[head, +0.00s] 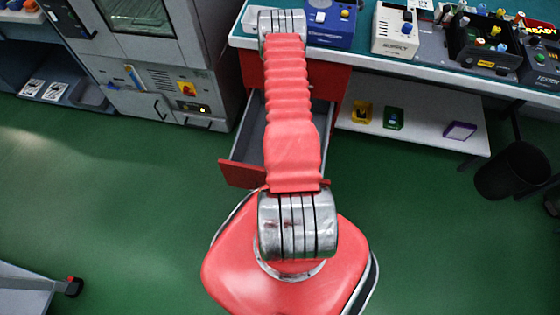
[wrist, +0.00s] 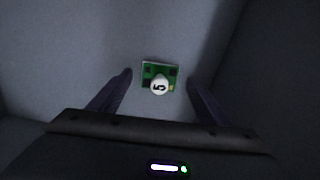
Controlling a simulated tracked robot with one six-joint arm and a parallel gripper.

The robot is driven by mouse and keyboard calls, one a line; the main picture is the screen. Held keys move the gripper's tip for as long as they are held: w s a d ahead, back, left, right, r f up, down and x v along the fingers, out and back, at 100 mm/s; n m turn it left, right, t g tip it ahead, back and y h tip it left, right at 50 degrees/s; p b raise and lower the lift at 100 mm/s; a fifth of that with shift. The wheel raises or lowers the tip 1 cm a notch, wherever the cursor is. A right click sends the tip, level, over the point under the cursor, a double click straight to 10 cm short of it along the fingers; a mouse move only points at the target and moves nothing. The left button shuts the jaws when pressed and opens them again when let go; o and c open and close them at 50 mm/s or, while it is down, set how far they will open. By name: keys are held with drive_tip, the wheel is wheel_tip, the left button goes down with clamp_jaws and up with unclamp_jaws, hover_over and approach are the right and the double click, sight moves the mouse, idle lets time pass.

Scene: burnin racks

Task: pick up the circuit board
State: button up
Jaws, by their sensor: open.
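The circuit board (wrist: 148,71) is a small green board with dark parts and a round white knob marked 5. In the wrist view it lies on a grey surface, just beyond and between the fingertips of my gripper (wrist: 159,78). My gripper is open, one dark finger to each side of the board, with gaps on both sides. I cannot tell how high the fingers are above it. In the head view my arm hides the gripper and that board.
An open drawer (head: 243,139) with a red front lies under the bench, around my arm. A shelf (head: 430,135) holds several small coloured items. A blue box (head: 332,25) and a white supply box (head: 396,30) stand on the bench. A black bin (head: 510,171) stands right.

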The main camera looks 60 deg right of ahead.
drive_tip(key=shift+f, duration=0.5)
drive_tip(key=shift+c, duration=0.6)
drive_tip(key=c, duration=1)
